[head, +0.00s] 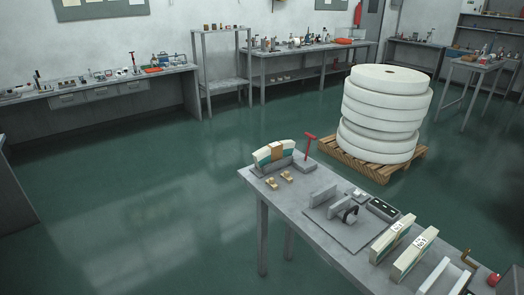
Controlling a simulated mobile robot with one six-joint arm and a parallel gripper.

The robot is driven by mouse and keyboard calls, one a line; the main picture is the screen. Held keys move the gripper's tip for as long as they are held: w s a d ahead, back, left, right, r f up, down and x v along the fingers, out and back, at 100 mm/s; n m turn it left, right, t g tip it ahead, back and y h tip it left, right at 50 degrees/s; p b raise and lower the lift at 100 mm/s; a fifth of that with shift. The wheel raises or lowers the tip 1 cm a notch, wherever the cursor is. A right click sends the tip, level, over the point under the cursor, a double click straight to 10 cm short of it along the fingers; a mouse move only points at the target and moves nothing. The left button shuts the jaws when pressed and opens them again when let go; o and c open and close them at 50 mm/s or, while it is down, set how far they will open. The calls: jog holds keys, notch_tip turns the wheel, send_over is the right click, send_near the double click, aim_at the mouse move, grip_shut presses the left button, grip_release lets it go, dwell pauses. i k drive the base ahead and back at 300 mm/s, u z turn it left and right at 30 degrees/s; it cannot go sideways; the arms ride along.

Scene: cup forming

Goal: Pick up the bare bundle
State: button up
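On the grey worktable (318,240) in the head view, a curved bundle (262,157) of white and green pieces with a brown-orange middle stands at the far left end. Two long white and green bundles (385,246) (408,262) with printed white labels on top stand side by side near the right end. A pair of plain pale upright pieces (433,273) stands right of them, near the bottom edge. I cannot tell for certain which is the bare bundle. My gripper is not in view.
A grey fixture with upright plates (322,197), a black clamp, a dark tray (382,209) and a red-handled tool (308,143) share the table. A pallet (340,158) with stacked white rolls (385,110) stands behind. Benches line the walls. The green floor at left is clear.

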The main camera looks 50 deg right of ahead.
aim_at(273, 152)
jog(key=u, duration=0.1)
jog(key=i, duration=1.15)
jog(key=u, duration=0.3)
